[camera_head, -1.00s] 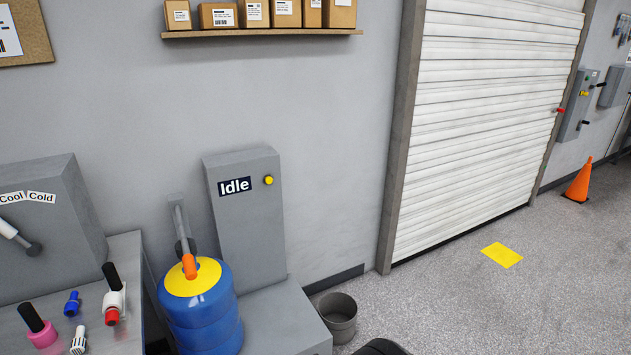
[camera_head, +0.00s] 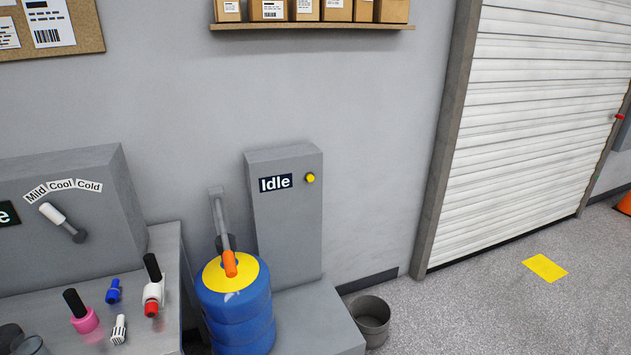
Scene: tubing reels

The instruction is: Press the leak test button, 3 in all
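A yellow round button (camera_head: 310,178) sits on the front of a grey upright panel (camera_head: 290,235), right of a dark sign reading "Idle" (camera_head: 276,183). No label on the button itself can be read. The panel stands on a grey bench against the wall. My gripper is not in view.
A bench at left holds several small bottles and fittings, including a pink-based one (camera_head: 84,318). A dial box (camera_head: 75,200) reads Mild, Cool, Cold. A grey bin (camera_head: 371,318) stands on the floor right of the panel. Open floor with a yellow patch (camera_head: 545,267) lies at right.

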